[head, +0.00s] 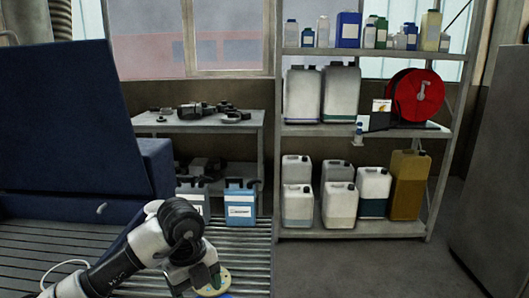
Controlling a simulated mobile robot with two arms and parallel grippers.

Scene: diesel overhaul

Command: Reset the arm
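My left arm comes in from the bottom left, white and black, bent at a black joint. Its end (194,278) points down at the bottom edge, over the ribbed grey surface. The fingers are not clear. My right arm and gripper are not in view.
A blue machine or cabinet (65,110) stands close on the left. A grey bench (245,122) with dark metal parts is behind. A metal shelf (355,232) holds canisters, bottles and a red reel (416,97). The floor at right (380,270) is clear.

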